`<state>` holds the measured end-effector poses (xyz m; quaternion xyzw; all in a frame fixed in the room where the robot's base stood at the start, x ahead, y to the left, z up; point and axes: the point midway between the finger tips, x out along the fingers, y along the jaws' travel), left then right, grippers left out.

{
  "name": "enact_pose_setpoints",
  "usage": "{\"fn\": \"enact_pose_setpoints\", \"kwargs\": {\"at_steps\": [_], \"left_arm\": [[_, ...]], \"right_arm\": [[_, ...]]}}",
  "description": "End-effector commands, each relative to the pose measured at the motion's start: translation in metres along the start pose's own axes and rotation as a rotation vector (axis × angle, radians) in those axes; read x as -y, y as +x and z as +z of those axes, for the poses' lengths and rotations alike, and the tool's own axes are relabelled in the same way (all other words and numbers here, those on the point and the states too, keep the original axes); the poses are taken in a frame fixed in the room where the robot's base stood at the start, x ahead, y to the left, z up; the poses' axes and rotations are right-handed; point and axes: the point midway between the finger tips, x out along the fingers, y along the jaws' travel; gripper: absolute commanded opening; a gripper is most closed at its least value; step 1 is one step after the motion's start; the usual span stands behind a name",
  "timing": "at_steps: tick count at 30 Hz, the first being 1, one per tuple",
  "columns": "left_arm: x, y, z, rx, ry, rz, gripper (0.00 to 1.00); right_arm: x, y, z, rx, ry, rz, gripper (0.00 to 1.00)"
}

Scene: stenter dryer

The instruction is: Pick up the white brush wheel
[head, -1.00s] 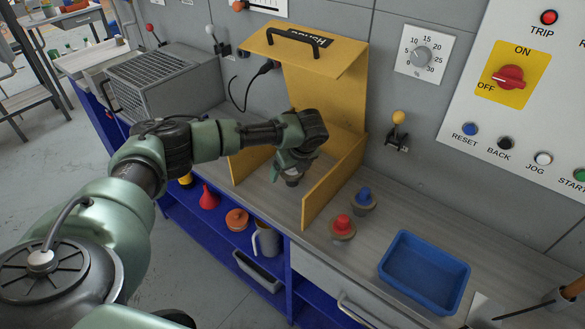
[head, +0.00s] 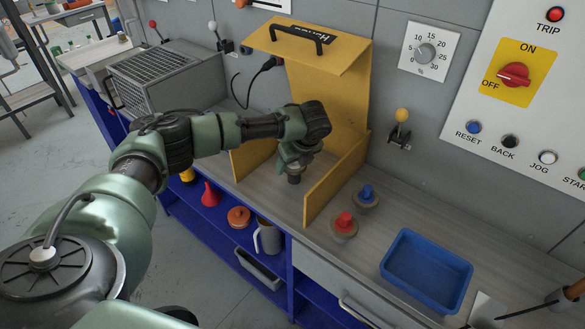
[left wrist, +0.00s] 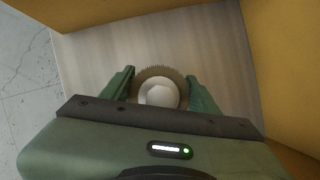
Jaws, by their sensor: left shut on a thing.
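The white brush wheel (left wrist: 159,93) has a round white hub with a brown bristle rim. In the left wrist view it sits between the two green fingers of my left gripper (left wrist: 161,98), which is shut on it. In the head view my left gripper (head: 294,172) points down inside the open yellow housing, over the bench. There the wheel is mostly hidden by the gripper, and I cannot tell how far it is above the bench. My right gripper is not in view.
Yellow housing panels (head: 337,178) stand close around the left gripper. A red-topped brush wheel (head: 344,224) and a blue-topped one (head: 367,195) stand to the right, outside the housing. Beyond them is an empty blue tray (head: 427,270). A grey mesh-topped box (head: 165,80) stands left.

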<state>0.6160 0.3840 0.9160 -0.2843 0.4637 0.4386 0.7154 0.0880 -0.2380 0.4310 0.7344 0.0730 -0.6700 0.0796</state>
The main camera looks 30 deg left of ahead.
Motion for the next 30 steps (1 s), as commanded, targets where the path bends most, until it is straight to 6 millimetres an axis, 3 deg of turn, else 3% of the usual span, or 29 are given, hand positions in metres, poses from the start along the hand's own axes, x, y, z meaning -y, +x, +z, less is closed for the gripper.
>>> {"fn": "enact_pose_setpoints", "kwargs": {"at_steps": [4,14,24,30], "left_arm": [[0.001,-0.020,0.010,0.001,-0.001,-0.005,0.12],[-0.059,-0.026,-0.014,0.000,0.003,0.002,0.12],[-0.134,-0.039,-0.042,0.001,0.001,0.002,0.12],[-0.159,-0.045,-0.052,0.000,0.001,0.001,0.12]], "right_arm": [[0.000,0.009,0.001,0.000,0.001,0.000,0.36],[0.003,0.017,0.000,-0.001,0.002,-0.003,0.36],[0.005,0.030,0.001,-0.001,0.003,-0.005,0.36],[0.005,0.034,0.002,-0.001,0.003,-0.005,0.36]]}}
